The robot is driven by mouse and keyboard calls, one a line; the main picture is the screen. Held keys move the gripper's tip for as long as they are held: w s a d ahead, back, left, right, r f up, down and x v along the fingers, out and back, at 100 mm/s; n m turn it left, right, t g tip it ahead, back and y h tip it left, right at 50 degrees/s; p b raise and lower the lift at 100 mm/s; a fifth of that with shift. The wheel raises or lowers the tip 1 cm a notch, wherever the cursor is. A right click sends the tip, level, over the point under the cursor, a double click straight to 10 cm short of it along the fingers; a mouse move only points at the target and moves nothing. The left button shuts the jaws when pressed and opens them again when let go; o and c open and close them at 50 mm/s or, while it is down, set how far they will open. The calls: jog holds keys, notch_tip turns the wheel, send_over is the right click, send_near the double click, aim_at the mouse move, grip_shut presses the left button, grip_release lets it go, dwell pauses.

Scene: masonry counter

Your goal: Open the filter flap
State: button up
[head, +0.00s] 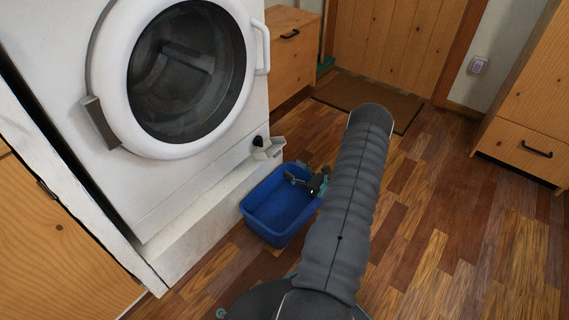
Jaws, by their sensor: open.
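The white washing machine (60,100) stands at the left with its round door shut. The small white filter flap (270,152) is at the lower right of its front. It juts outward from the panel, tilted down, and a dark round knob (259,142) shows just above it. My gripper (292,178) is open and appears empty. In the picture it lies over the far right part of the blue tub, below and to the right of the flap, with a gap between them. My arm hides part of the floor behind it.
The blue tub (251,213) sits on the wooden floor against the machine's white plinth (185,240), below the flap. Wooden cabinets stand at the left (50,245), behind the machine (291,45) and at the right (530,110). A brown mat (350,88) lies before a wooden door. The floor at right is clear.

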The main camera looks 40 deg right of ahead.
jog(key=shift+v, duration=2.55)
